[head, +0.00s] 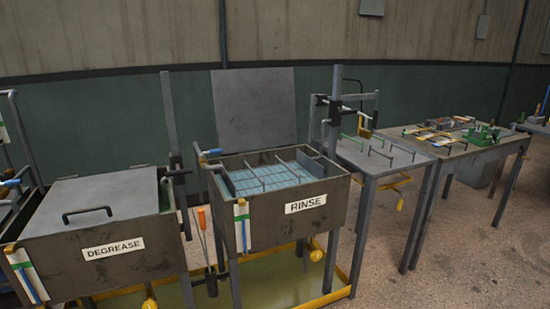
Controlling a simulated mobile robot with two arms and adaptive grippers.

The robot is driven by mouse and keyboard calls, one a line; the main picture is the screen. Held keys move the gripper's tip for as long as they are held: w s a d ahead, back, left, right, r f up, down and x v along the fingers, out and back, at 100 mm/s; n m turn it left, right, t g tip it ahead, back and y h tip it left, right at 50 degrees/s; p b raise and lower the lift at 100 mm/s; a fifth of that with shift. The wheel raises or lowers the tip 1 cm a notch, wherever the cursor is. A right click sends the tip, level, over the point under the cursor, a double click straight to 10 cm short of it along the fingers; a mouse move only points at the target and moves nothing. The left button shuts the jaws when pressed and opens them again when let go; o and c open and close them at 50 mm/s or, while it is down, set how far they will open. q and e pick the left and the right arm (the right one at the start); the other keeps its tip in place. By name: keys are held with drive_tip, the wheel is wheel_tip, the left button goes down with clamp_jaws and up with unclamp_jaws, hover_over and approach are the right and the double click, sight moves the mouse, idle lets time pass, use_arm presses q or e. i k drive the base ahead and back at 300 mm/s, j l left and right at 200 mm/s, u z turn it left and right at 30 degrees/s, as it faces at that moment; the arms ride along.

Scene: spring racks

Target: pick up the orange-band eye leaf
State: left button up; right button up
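I cannot single out the orange-band eye leaf in the head view. Several small long parts, some grey and some with yellow or orange, lie on the far workbench (455,151) at the right. They are too small to tell which one has an orange band or an eye. Neither of my grippers shows in the head view.
A closed tank marked DEGREASE (60,240) stands at the left. An open tank marked RINSE (285,225), its lid (255,108) raised, holds blue liquid. A grey table (372,162) with green-handled rails adjoins the workbench. A green fixture (483,135) sits on the bench. Floor (460,260) is clear at lower right.

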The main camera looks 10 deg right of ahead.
sight(428, 123)
drive_tip(key=i+l+z, duration=0.25)
drive_tip(key=l+z, duration=0.2)
drive_tip(key=i+l+z, duration=0.6)
drive_tip(key=z, duration=0.25)
drive_tip(key=i+l+z, duration=0.15)
drive_tip(key=i+z, duration=0.3)
drive_tip(key=i+l, duration=0.1)
drive_tip(key=i, duration=0.5)
drive_tip(key=i+l, duration=0.1)
drive_tip(key=i, duration=0.55)
drive_tip(key=i+l+u, duration=0.1)
drive_tip(key=i, duration=0.5)
drive_tip(key=i+l+u, duration=0.2)
drive_tip(key=i, duration=0.2)
drive_tip(key=i+l+u, duration=0.25)
drive_tip(key=i+l, duration=0.2)
drive_tip(key=l, duration=0.2)
drive_tip(key=i+l+u, duration=0.15)
drive_tip(key=l, duration=0.25)
drive_tip(key=i, duration=0.05)
